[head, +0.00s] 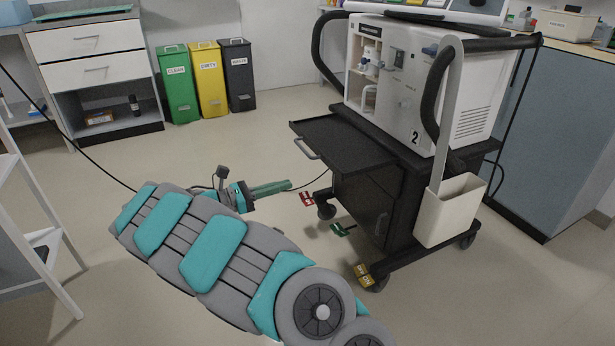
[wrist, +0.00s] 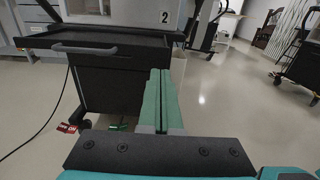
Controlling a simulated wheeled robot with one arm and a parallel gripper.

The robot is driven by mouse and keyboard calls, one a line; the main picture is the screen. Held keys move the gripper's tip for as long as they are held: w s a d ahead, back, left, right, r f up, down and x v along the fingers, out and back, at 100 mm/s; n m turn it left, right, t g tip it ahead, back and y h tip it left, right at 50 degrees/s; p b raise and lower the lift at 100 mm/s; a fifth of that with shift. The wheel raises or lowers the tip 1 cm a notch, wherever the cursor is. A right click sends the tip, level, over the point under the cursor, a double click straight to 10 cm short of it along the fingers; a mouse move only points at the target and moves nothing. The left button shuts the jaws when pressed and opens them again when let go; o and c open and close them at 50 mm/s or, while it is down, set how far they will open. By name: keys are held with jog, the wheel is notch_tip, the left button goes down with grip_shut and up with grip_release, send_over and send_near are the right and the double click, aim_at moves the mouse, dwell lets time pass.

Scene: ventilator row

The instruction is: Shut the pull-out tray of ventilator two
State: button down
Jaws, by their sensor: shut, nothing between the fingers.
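Ventilator two (head: 425,85) is a white unit marked "2" on a black wheeled cart at the right of the head view. Its black pull-out tray (head: 345,144) sticks out to the left, with a grey handle (head: 306,148) on its front edge. In the wrist view the tray (wrist: 100,40) spans the upper left, with the handle (wrist: 84,49) facing me. My gripper (head: 290,186) has green fingers shut together and empty. It is left of the cart, lower than the tray and apart from it. It also shows in the wrist view (wrist: 159,72), right of the handle.
Red (head: 306,199), green (head: 343,229) and yellow (head: 363,275) tags sit low by the cart's wheels. A cream bin (head: 449,210) hangs on the cart's near side. Green, yellow and dark bins (head: 236,75) stand at the back. Floor left of the cart is mostly clear.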

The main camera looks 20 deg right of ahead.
jog(key=d, duration=1.3)
jog(key=shift+w+d, duration=0.15)
jog(key=shift+d, duration=0.1)
jog(key=shift+d, duration=0.1)
jog(key=p, duration=0.2)
send_near(397, 154)
jog(key=d, duration=0.5)
jog(key=shift+w+d+f, duration=0.1)
jog(key=shift+d, duration=0.15)
jog(key=shift+w+d, duration=0.1)
jog(key=shift+d, duration=0.35)
